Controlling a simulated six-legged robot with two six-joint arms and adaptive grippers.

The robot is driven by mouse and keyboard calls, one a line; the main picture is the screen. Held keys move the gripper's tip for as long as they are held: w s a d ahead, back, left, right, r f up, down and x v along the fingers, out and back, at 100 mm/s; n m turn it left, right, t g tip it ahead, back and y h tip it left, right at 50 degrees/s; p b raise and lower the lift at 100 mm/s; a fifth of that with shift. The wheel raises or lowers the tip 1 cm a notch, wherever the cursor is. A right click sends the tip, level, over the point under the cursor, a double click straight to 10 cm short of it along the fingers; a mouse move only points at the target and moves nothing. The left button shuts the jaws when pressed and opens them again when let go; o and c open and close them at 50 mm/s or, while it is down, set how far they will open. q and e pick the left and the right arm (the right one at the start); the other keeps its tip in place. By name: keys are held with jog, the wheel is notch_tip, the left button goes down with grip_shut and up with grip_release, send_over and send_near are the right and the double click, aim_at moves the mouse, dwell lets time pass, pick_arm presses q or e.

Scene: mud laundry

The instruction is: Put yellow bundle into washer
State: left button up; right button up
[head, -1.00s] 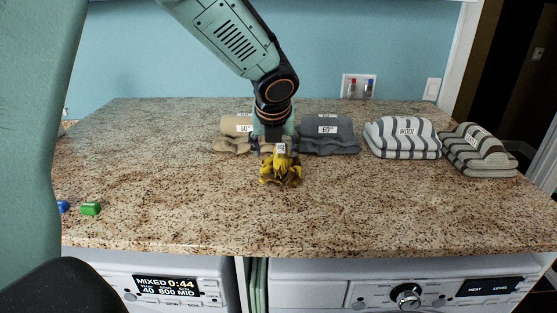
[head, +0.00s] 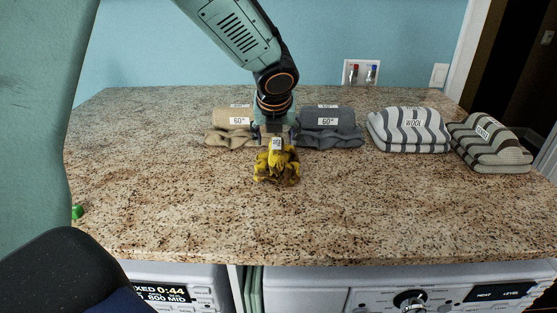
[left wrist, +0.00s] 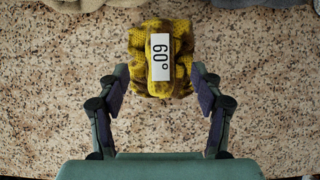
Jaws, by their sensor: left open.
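The yellow bundle (head: 276,166), a crumpled mud-stained cloth with a white tag, lies on the granite counter. It also shows in the left wrist view (left wrist: 160,77), where its tag reads 60°. My left gripper (head: 275,138) is just behind and above it in the head view. In the left wrist view the open fingers (left wrist: 159,84) stand to either side of the bundle's near part, with gaps between. The washer (head: 165,283) with a MIXED 0:44 display is under the counter at the lower left; only its top front shows. My right gripper is not in view.
Behind the bundle sit a beige bundle (head: 230,125) and a grey bundle (head: 328,127). Striped bundles (head: 408,130) (head: 490,143) lie to the right. A second machine (head: 390,292) is at the lower right. A green item (head: 77,212) is at the left. The front counter is clear.

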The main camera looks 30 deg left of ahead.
aim_at(278, 145)
pick_arm(q)
jog(key=x, duration=0.5)
jog(key=shift+w+a, duration=0.1)
jog(key=shift+a, duration=0.15)
jog(key=shift+w+d+f, duration=0.1)
jog(key=shift+d+f, duration=0.05)
jog(key=shift+f, duration=0.05)
jog(key=shift+d+r, duration=0.15)
jog(key=shift+d, duration=0.1)
jog(key=shift+a, duration=0.4)
jog(key=c, duration=0.5)
jog(key=shift+c, duration=0.7)
jog(key=shift+d, duration=0.35)
jog(key=c, duration=0.4)
jog(key=shift+c, duration=1)
jog(key=shift+a, duration=0.35)
notch_tip(278, 145, up, 9)
jog(key=shift+d+r+p, duration=0.1)
jog(key=shift+d+p, duration=0.05)
jog(key=shift+p, duration=0.8)
jog(key=shift+r, duration=0.25)
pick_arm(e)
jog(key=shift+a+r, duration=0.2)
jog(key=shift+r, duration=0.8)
